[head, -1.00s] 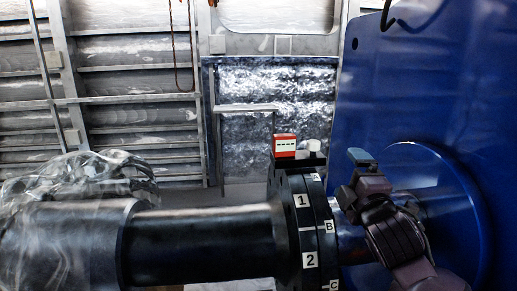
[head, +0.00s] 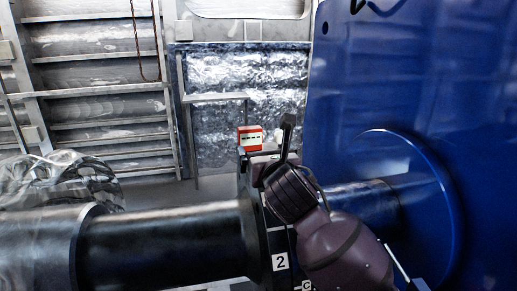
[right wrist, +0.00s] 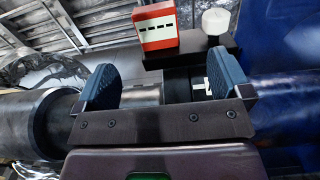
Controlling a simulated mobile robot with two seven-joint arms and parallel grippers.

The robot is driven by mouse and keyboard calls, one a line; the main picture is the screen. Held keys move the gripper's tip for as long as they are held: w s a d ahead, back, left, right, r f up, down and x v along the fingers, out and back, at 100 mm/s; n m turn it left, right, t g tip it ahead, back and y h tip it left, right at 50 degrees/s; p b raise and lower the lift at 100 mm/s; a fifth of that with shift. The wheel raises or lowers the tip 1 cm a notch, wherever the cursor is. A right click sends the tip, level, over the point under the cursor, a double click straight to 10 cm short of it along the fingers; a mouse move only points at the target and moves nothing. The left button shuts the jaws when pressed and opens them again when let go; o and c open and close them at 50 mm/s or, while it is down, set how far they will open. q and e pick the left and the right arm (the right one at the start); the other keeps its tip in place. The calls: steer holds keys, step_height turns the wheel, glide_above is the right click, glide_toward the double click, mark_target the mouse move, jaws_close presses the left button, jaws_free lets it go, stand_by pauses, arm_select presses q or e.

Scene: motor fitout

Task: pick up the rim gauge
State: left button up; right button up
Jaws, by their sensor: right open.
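The rim gauge, a red box with a white face and a row of dark marks, sits on top of the black coupling rim in the head view (head: 250,138). It shows at the top of the right wrist view (right wrist: 157,25), on a black block with a white knob (right wrist: 216,21). My right gripper (head: 274,150) is just right of and in front of the gauge. In the right wrist view, its two blue-padded fingers (right wrist: 163,75) are spread wide with nothing between them, and the gauge lies beyond them. My left gripper is not in view.
A dark horizontal shaft (head: 165,241) runs left from the labelled coupling (head: 256,235). A big blue housing (head: 400,90) stands close on the right. Something wrapped in clear plastic (head: 55,180) is at the left. Open air lies above the gauge.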

mark_target(251, 136)
steer(key=x, duration=0.5)
steer(key=shift+w+a+p, duration=0.1)
steer(key=shift+w+p, duration=0.25)
steer(key=x, duration=0.2)
steer(key=p+x, duration=0.1)
steer(key=x, duration=0.1)
steer(key=shift+a+f, duration=0.2)
steer(key=shift+a, duration=0.15)
steer(key=shift+w+a, duration=0.1)
steer(key=shift+w, duration=0.45)
steer(key=c, duration=1.6)
steer(key=shift+r, duration=0.15)
steer(key=shift+c, duration=0.2)
steer(key=shift+r, duration=0.1)
